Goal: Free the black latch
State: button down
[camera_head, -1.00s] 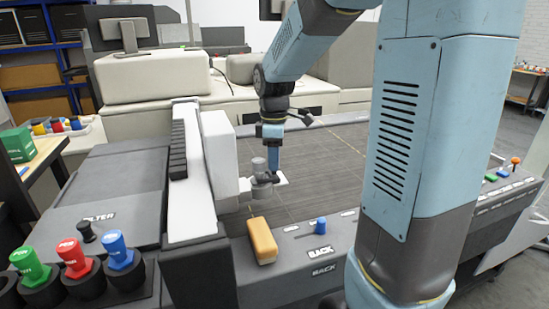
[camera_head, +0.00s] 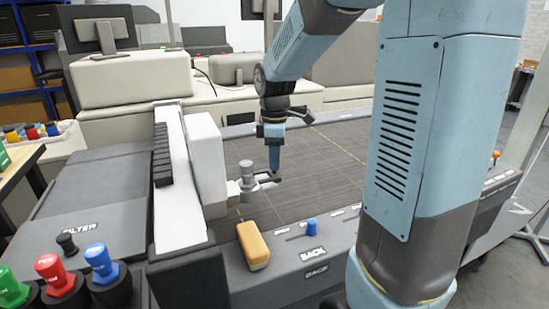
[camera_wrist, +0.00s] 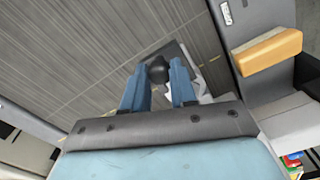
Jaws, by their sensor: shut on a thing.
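The black latch (camera_wrist: 157,71) shows in the wrist view as a round dark knob on a dark plate, between my two blue fingers. My gripper (camera_wrist: 158,88) is shut on it. In the head view my gripper (camera_head: 274,168) points down over the dark slatted table, beside a grey upright post (camera_head: 246,172). The latch is small there, and its exact state is hard to tell.
A yellow-orange block (camera_head: 253,245) lies on the front ledge, left of a blue knob (camera_head: 311,228) by the BACK label. A white upright housing (camera_head: 208,160) stands close left of my gripper. Green, red (camera_head: 58,274) and blue knobs and a small black knob (camera_head: 66,243) are at left.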

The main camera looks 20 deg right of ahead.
jog(key=shift+d, duration=0.25)
jog(key=c, duration=1.2)
grip_release()
jog(key=shift+d, duration=0.15)
jog(key=o, duration=0.3)
notch_tip(320, 180, up, 14)
jog(key=shift+f, duration=0.15)
jog(key=s+f+m+t, duration=0.2)
jog(key=s+m, duration=0.5)
jog(key=s, duration=0.3)
jog(key=s+d+f+m+t, duration=0.1)
jog(key=s+f+m+t, duration=0.1)
jog(key=s+m, duration=0.5)
jog(key=s+t, duration=0.1)
jog(key=s, duration=0.1)
jog(key=shift+s+m+t, duration=0.3)
jog(key=shift+s, duration=0.1)
